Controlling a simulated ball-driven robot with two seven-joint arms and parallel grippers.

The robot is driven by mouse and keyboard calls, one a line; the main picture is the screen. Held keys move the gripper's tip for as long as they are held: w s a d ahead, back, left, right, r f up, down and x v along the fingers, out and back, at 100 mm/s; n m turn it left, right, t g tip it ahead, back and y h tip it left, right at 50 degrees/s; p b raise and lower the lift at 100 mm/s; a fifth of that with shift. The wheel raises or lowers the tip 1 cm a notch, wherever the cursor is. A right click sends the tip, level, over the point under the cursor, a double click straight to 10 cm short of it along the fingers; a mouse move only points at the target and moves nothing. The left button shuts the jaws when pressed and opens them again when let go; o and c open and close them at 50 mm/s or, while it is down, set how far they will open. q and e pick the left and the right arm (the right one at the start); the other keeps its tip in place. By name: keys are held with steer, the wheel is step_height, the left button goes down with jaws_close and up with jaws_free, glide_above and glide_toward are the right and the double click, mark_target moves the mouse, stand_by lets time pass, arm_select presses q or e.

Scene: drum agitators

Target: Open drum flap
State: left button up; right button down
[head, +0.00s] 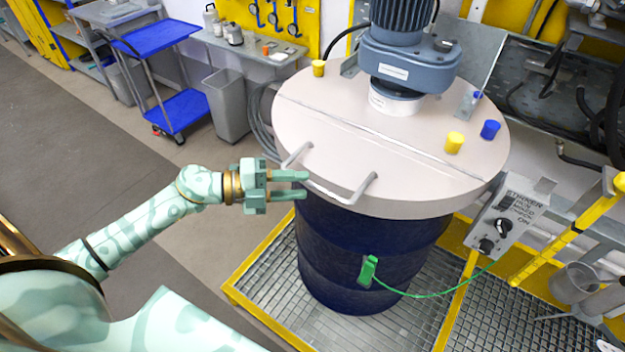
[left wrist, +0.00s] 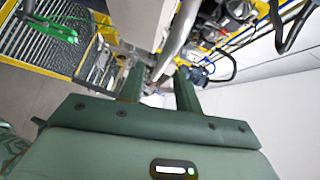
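The dark blue drum (head: 345,255) stands upright on a grating under a pale round lid. The drum flap (head: 350,150) is the front part of this lid, in front of a straight seam, and lies flat and closed. Its metal bar handle (head: 362,188) sticks out at the front edge. My left gripper (head: 304,184) is open at the left end of the handle, with its fingers pointing right. In the left wrist view the handle (left wrist: 178,38) shows as a tube running down between the two fingertips; whether they touch it I cannot tell. My right gripper is not in view.
A blue-grey motor (head: 408,60) stands on the rear of the lid, with yellow and blue caps around. A green clamp (head: 368,271) with a cable sits on the drum's side. A control box (head: 508,218) is at right. The floor at left is free.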

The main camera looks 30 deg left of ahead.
mark_target(308, 185)
arm_select(q)
steer(key=x, duration=0.4)
steer(key=shift+d, duration=0.1)
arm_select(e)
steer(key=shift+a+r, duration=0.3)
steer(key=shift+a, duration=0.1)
